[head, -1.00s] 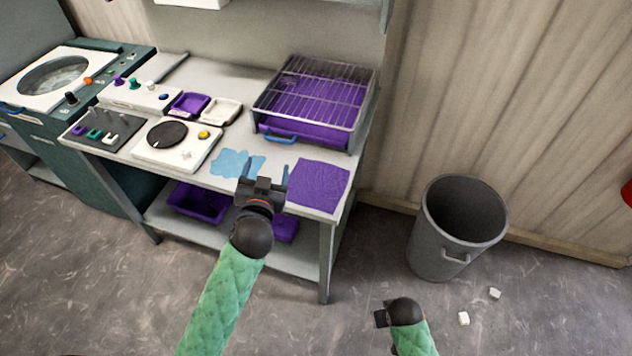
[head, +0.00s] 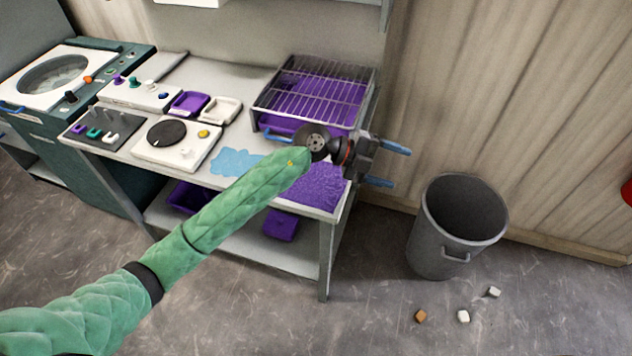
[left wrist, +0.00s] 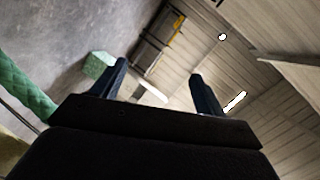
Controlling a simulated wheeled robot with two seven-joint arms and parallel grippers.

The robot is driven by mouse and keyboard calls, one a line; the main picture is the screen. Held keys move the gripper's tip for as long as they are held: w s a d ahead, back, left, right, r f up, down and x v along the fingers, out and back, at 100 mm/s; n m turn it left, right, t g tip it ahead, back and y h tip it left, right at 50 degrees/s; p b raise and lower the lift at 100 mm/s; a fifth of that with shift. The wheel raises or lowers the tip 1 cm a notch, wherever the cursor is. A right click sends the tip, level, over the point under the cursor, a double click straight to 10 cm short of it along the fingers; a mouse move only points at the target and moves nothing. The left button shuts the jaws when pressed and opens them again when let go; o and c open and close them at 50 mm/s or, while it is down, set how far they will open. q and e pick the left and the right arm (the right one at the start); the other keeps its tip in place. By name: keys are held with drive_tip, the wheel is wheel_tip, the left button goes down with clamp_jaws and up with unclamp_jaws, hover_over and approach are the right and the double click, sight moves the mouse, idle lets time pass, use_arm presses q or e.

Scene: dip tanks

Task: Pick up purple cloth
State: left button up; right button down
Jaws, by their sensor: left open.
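The purple cloth (head: 318,188) lies flat on the front right corner of the grey bench top (head: 240,88) in the head view. My left forearm and wrist cover its upper left part. My left gripper (head: 396,166) is open and empty, past the right edge of the bench, with its blue fingers pointing right, away from the cloth. In the left wrist view its two fingers (left wrist: 157,82) stand apart with nothing between them; the cloth does not show there. My right gripper is out of view.
A light blue patch (head: 234,162) lies left of the cloth. A purple tray with a wire rack (head: 312,92) stands behind it. A white unit with a black disc (head: 176,146) is further left. A grey bin (head: 462,228) stands right of the bench, with small blocks (head: 463,316) on the floor.

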use_arm(q)
drive_tip(key=w+a+f+y, duration=0.3)
drive_tip(key=a+f+y, duration=0.1)
drive_tip(key=f+y, duration=0.1)
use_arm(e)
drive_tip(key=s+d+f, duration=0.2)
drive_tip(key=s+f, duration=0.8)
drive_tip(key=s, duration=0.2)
use_arm(q)
drive_tip(key=n+t+y, duration=0.2)
drive_tip(key=y, duration=0.8)
hover_over(316, 182)
wheel_tip(316, 182, down, 5)
wheel_tip(316, 182, down, 6)
drive_tip(key=shift+r+b, duration=0.1)
drive_tip(key=shift+b, duration=1.1)
drive_tip(key=shift+f+b, duration=0.6)
drive_tip(key=shift+f, duration=0.25)
drive_tip(key=shift+f+b, duration=0.3)
drive_tip(key=shift+f, duration=0.1)
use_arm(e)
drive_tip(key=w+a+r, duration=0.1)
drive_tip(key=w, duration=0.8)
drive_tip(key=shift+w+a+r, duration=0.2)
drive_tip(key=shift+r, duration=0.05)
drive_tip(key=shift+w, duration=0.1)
